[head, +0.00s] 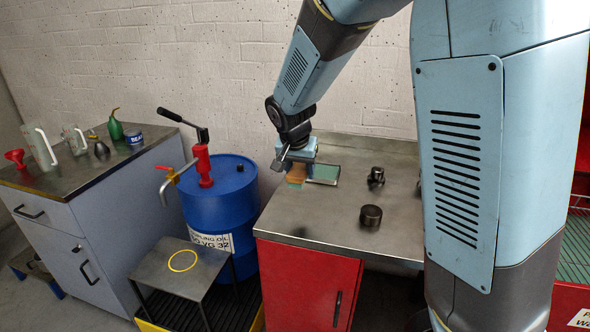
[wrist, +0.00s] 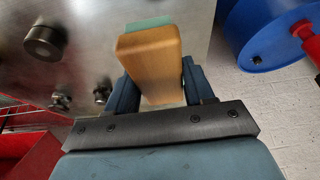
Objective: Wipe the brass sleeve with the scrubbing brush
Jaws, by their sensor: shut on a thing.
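My gripper (head: 299,160) is over the back left of the red cabinet's metal top. In the wrist view my gripper (wrist: 156,88) is shut on a wooden block, which looks like the scrubbing brush (wrist: 150,58). A teal strip shows at its far end. In the head view the brush (head: 296,174) is just below the fingers, low over the top; I cannot tell whether it touches. No brass-coloured sleeve can be made out. A dark cylinder (head: 371,215) stands near the front of the top; it also shows in the wrist view (wrist: 45,41).
A shallow green-floored tray (head: 323,174) lies right beside the brush. Smaller dark parts (head: 376,176) stand farther right. A blue drum (head: 217,205) with a red pump is left of the red cabinet (head: 305,285). The top's front left is clear.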

